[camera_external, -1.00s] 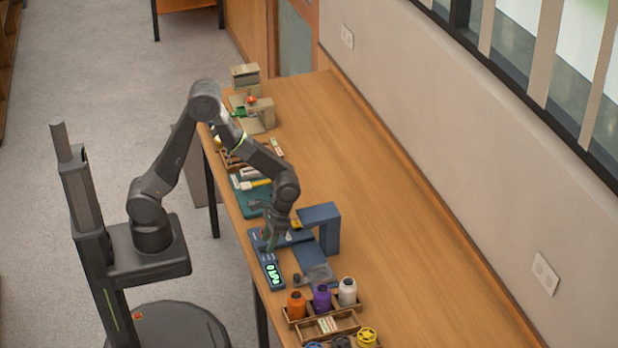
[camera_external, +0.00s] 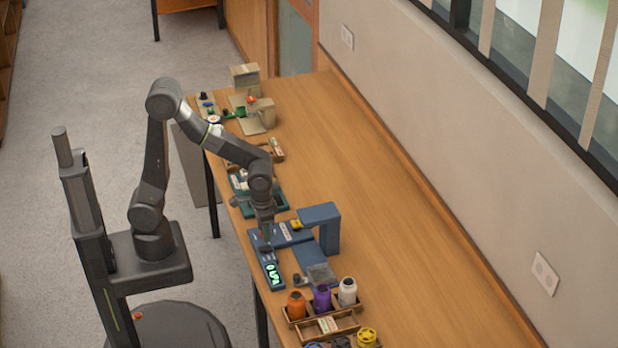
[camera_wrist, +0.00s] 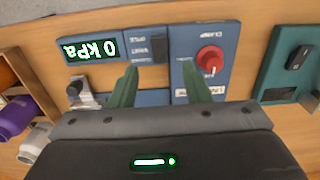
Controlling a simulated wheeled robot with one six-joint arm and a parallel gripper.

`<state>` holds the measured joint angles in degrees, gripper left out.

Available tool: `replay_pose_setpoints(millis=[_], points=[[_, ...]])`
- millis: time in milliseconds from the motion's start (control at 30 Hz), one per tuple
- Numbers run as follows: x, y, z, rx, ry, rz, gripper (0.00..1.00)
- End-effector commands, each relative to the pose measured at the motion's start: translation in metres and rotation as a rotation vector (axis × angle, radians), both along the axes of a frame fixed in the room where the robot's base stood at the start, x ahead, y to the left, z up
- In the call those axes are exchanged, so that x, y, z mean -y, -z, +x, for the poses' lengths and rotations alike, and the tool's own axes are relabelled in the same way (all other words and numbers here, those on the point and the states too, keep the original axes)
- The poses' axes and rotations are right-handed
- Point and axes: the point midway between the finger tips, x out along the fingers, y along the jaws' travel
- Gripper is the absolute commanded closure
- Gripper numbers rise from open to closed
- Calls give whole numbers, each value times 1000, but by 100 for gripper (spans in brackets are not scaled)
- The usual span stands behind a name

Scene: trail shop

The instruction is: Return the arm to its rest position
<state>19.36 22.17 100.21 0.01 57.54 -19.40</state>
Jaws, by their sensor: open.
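My gripper (camera_external: 265,243) hangs downward over the front edge of the blue device (camera_external: 320,213) on the bench. In the wrist view my gripper (camera_wrist: 160,70) has two green fingers held apart with nothing gripped between them. Beneath it lies the blue panel with a red knob (camera_wrist: 210,58) marked CLAMP and a dark rocker-like part (camera_wrist: 160,50). The display (camera_wrist: 91,50) reads 0 kPa. My arm is bent high at the elbow, reaching from my base over the bench edge.
A rack with orange, purple and white spools (camera_external: 322,298) stands nearer on the bench. A teal device (camera_external: 240,200) and a beige stand (camera_external: 262,112) lie farther along. The wooden bench top (camera_external: 400,240) is clear toward the wall.

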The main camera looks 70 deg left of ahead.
Motion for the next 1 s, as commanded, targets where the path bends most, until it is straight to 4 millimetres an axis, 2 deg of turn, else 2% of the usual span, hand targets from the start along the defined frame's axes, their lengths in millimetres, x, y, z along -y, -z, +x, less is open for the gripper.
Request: replay_pose_setpoints(millis=[100,367,400,500,1000], points=[[0,-26,1,5,0,-2,56],[0,-78,1,4,0,-1,56],[-1,-69,-2,19,-2,7,56],[-2,-57,-3,71,-9,17,56],[-3,-16,-11,303,-6,13,56]])
